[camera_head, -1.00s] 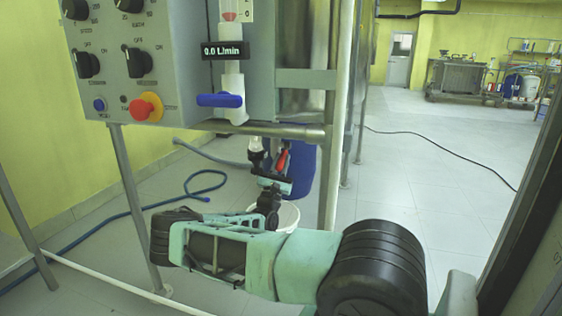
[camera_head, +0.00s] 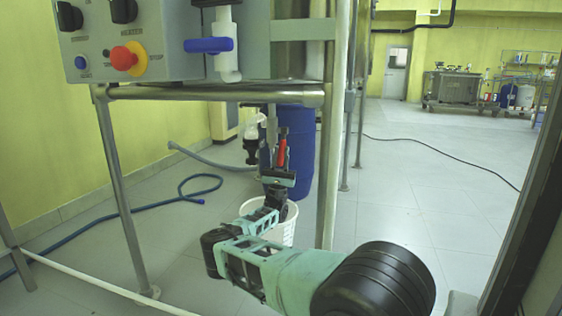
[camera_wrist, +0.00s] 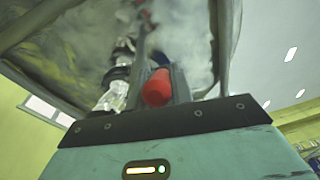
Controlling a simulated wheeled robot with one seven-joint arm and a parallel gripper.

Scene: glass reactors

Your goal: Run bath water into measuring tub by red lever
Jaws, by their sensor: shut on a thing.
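The red lever (camera_head: 282,152) sits below the steel frame, near the middle of the head view, and stands nearly upright. My gripper (camera_head: 277,165) is shut on it from below. In the wrist view the rounded red end of the lever (camera_wrist: 157,88) shows between the dark fingers. A white tub (camera_head: 287,228) stands on the floor beneath, partly hidden by my gripper and arm. Its inside and any water in it cannot be made out. Clear glass piping (camera_wrist: 113,93) rises left of the lever in the wrist view.
A grey control panel (camera_head: 165,68) with a red knob and a blue-handled valve (camera_head: 208,45) hangs above. A steel post (camera_head: 330,150) stands close right of my gripper. A blue barrel (camera_head: 303,130) is behind. A blue hose lies on the left floor; the right floor is mostly open.

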